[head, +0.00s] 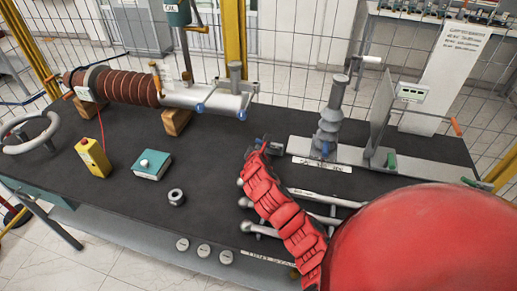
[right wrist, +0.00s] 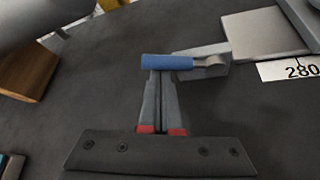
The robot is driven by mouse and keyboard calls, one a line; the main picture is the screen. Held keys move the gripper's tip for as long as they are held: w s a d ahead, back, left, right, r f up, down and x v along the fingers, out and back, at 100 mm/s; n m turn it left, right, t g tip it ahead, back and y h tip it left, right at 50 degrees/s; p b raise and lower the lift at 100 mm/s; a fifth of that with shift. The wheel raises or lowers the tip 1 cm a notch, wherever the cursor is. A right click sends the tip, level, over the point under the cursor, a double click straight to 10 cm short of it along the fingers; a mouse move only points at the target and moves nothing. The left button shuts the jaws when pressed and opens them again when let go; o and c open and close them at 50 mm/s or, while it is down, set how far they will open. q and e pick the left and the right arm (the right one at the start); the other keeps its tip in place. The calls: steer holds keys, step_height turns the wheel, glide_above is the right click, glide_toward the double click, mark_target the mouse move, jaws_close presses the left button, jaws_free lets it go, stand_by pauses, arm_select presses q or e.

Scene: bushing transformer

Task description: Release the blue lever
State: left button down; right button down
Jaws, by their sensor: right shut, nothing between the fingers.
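The blue lever (right wrist: 167,62) lies crosswise in the right wrist view, with its right end joined to a grey metal block (right wrist: 212,66). My right gripper (right wrist: 159,76) has its two grey fingers close together, and their tips reach the lower edge of the blue handle. The fingers are shut with nothing held between them. I cannot tell whether the tips touch the lever. In the head view my right gripper (head: 256,147) is at the left end of the grey test fixture (head: 300,146), mostly hidden by my red arm. My left gripper is not in view.
A brown ribbed bushing (head: 125,86) rests on wooden blocks (head: 176,121) at the left. A grey insulator (head: 331,118) stands on the fixture. A yellow control box (head: 93,157), a teal box (head: 152,164) and a metal nut (head: 176,196) sit on the dark table (head: 110,205).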

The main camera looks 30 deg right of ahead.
steer(key=shift+r+m, duration=0.2)
steer(key=shift+m, duration=0.1)
steer(key=shift+s+d+r+m+t+y+p, duration=0.15)
steer(key=shift+r+m+t+p, duration=0.1)
steer(key=shift+r+t, duration=0.1)
steer(key=shift+s+d+r+m+t+y+p, duration=0.1)
steer(key=shift+r+m+t+y+p, duration=0.05)
steer(key=shift+r+m+t+p, duration=0.15)
steer(key=shift+s+d+r+m+t+y, duration=0.25)
steer(key=shift+s+r+m+t+y, duration=0.1)
steer(key=shift+m+t, duration=0.45)
steer(key=shift+s+d+r+m+t+b, duration=0.3)
steer(key=shift+m+t+b, duration=0.15)
steer(key=shift+m+b, duration=0.2)
steer(key=m+t+b, duration=0.1)
steer(key=s+d+r+m+b, duration=0.1)
steer(key=shift+m+t, duration=0.3)
steer(key=shift+t, duration=0.1)
steer(key=shift+s+d+r+y+b, duration=0.15)
steer(key=shift+s+d+y+b, duration=0.2)
steer(key=shift+b, duration=0.3)
steer(key=shift+s+d+r+m+t+b, duration=0.1)
steer(key=shift+s+m+t+b, duration=0.1)
steer(key=shift+m, duration=0.1)
steer(key=shift+s+r+m+t+b, duration=0.1)
steer(key=shift+m+t, duration=0.1)
steer(key=shift+m, duration=0.1)
